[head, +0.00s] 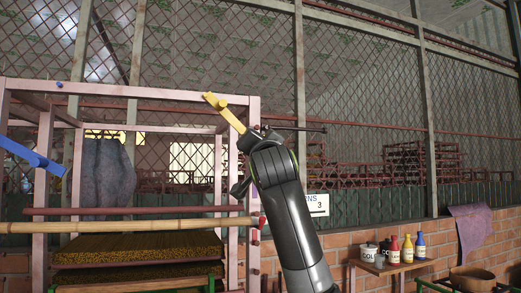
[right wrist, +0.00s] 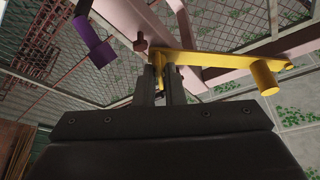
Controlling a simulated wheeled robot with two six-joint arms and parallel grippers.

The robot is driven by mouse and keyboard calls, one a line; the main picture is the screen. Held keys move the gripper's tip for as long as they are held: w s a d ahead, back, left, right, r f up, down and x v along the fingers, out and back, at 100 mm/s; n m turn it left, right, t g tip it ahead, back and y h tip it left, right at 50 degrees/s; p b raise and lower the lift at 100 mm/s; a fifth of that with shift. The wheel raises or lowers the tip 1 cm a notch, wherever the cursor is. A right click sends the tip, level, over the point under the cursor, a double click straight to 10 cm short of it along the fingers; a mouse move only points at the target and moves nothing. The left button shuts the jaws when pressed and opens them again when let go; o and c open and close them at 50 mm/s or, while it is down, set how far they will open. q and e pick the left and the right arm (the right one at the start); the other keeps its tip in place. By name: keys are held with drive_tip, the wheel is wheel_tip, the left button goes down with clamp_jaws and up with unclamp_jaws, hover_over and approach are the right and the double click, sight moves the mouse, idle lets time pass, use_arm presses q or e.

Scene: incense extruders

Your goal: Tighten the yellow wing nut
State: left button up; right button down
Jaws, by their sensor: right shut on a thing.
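The yellow wing nut (head: 224,112) is a long flat bar with a stubby round handle, at the top right corner of the pinkish wooden frame (head: 130,89). In the head view it slants from upper left down to my right gripper. In the right wrist view the yellow wing nut (right wrist: 215,63) reaches right from between my fingers, its round handle near its right end. In the head view my right wrist hides that hub end. My left gripper is not in view.
A blue bar-shaped nut (head: 32,157) sits at the frame's left. A purple block (right wrist: 93,42) hangs left of my fingers in the right wrist view. A bamboo pole (head: 120,226) crosses the frame's front. A shelf with bottles (head: 394,248) stands at right.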

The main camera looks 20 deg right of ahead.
drive_tip(key=m+g+h, duration=0.1)
drive_tip(key=m, duration=0.2)
drive_tip(key=m+h, duration=0.1)
drive_tip(key=m, duration=0.2)
drive_tip(key=shift+g, duration=0.4)
drive_tip(key=m+g, duration=0.1)
drive_tip(key=m, duration=0.2)
drive_tip(key=shift+r+m+h, duration=0.1)
drive_tip(key=shift+m+h, duration=0.3)
drive_tip(key=shift+m+g+p, duration=0.45)
drive_tip(key=shift+m+g, duration=0.25)
drive_tip(key=shift+m, duration=0.8)
drive_tip(key=c, duration=1.5)
unclamp_jaws()
